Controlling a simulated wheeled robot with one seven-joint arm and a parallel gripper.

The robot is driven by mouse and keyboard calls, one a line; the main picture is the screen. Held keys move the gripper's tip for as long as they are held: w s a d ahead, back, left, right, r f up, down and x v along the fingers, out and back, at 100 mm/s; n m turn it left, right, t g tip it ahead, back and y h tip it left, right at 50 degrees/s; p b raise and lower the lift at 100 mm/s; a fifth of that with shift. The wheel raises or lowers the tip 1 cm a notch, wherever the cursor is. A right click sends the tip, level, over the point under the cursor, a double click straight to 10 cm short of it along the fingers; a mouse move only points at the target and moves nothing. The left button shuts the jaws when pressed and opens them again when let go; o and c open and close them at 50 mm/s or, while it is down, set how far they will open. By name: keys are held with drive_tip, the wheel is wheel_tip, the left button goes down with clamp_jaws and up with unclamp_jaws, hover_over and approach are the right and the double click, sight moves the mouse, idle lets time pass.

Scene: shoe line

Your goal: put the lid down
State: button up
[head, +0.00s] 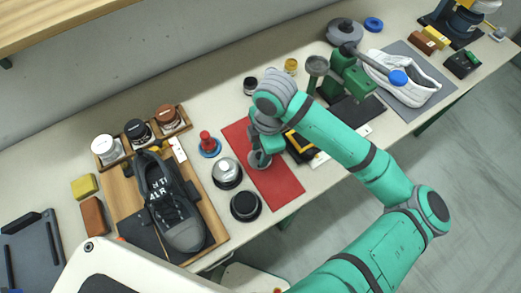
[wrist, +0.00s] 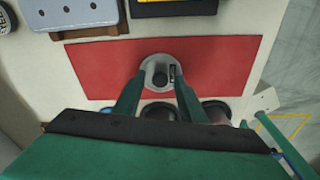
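A round grey lid (wrist: 160,64) with a dark round middle shows between my fingertips in the wrist view. My gripper (wrist: 160,80) points down, with one green finger against each side of the lid. In the head view, my gripper (head: 264,147) is over the red mat (head: 284,190), and the lid (head: 259,160) shows just below the fingers. The mat around the lid is bare. I cannot tell whether the lid touches the mat or hangs just above it.
A silver-topped tin (head: 227,172), a black tin (head: 245,206) and a red-handled tool (head: 208,143) stand left of the mat. Farther left, a dark shoe (head: 170,205) lies on a wooden tray. A black-and-yellow item (head: 299,145) is close to the mat's right.

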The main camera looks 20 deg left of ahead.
wheel_tip(320, 180, up, 12)
drive_tip(key=w+d, duration=0.1)
idle(0.5)
idle(0.5)
